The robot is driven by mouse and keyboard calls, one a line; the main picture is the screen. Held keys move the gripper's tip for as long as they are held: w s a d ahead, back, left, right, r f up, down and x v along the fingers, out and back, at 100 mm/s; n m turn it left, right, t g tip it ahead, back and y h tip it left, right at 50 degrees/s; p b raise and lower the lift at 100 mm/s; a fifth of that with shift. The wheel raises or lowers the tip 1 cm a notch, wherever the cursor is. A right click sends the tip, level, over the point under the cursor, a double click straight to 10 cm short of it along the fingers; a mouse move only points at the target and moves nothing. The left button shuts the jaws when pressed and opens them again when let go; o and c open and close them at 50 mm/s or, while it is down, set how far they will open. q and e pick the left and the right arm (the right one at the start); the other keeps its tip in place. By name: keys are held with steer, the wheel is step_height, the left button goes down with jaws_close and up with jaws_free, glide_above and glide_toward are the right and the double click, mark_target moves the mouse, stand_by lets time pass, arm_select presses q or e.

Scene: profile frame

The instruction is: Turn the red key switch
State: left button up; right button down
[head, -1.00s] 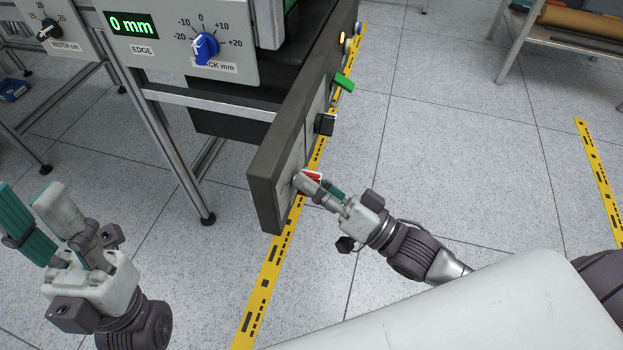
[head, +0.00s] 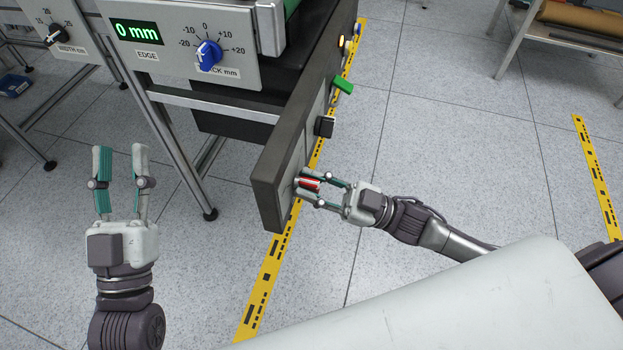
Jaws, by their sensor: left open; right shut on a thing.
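The red key switch (head: 309,184) is on the face of the dark panel (head: 268,188), near its front end. My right gripper (head: 307,186) is shut on the red key switch, with one finger above it and one below. The fingers hide part of the switch and the panel face around it. My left gripper (head: 120,162) is open and empty over the floor at the left, fingers pointing up in the picture, well apart from the panel.
Further along the panel are a black switch (head: 325,126), a green one (head: 343,85) and a lit yellow lamp (head: 341,42). A grey control box (head: 185,75) with a blue knob (head: 209,54) and a "0 mm" display stands at upper left.

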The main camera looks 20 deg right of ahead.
steer(key=n+g, duration=0.1)
steer(key=n, duration=0.2)
steer(key=n+g+p, duration=0.1)
steer(key=n+g, duration=0.1)
steer(key=n, duration=0.1)
steer(key=shift+r+n, duration=0.1)
steer(key=shift+n, duration=0.3)
arm_select(q)
step_height(320, 180, down, 7)
steer(key=w+g+y, duration=0.1)
steer(key=w+g, duration=0.1)
steer(key=g, duration=0.3)
steer(key=shift+w+a+f+y+p, duration=0.15)
steer(key=shift+w+a+y+p, duration=0.1)
steer(key=shift+y+p, duration=0.15)
arm_select(e)
steer(key=shift+n+g, duration=0.7)
steer(key=shift+n, duration=0.3)
steer(key=c, duration=1.1)
jaws_free()
steer(key=shift+c, duration=0.2)
steer(key=v, duration=1.2)
steer(key=shift+f, duration=0.25)
